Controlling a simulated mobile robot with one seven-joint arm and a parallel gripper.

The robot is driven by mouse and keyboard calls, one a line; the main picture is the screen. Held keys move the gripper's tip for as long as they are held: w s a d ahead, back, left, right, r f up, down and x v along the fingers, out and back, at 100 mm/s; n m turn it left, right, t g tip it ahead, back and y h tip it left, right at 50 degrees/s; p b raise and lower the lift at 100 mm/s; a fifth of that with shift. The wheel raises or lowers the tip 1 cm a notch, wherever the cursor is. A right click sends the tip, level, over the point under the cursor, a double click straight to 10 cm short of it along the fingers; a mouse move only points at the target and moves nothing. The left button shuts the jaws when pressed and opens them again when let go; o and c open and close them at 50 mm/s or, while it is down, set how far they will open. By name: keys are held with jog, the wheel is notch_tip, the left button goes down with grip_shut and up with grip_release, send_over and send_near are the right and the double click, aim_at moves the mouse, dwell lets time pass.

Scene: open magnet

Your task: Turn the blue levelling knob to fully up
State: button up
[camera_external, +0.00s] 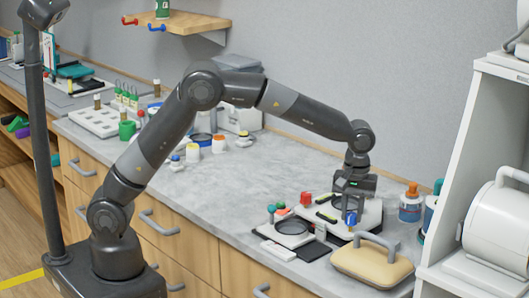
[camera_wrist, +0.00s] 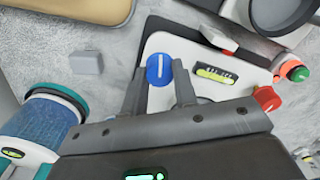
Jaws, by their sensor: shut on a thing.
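The blue levelling knob (camera_wrist: 160,69) is a round cap with a white line across its top. In the wrist view the line runs nearly straight up and down. It sits at a corner of a white plate (camera_wrist: 196,52) that carries a yellow-green spirit level (camera_wrist: 214,74) and a red knob (camera_wrist: 267,99). My gripper (camera_wrist: 158,78) has a finger on each side of the blue knob and is shut on it. In the external view my gripper (camera_external: 350,213) points down at the white plate (camera_external: 372,219), and the blue knob (camera_external: 351,219) shows just below it.
A tan case with a grey handle (camera_external: 372,262) stands close in front of the plate. A dark round dish (camera_external: 292,226) lies to its left, and bottles (camera_external: 411,206) stand to its right. A white shelf unit (camera_external: 462,140) bounds the right side. The counter's middle is clear.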

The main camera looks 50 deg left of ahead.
aim_at(353, 213)
jog(key=shift+w+a+f+n, duration=0.1)
jog(key=shift+a+n, duration=0.15)
jog(key=shift+n, duration=0.25)
jog(key=o, duration=1)
jog(key=shift+d, duration=0.15)
notch_tip(353, 213, up, 11)
jog(key=shift+d, duration=0.15)
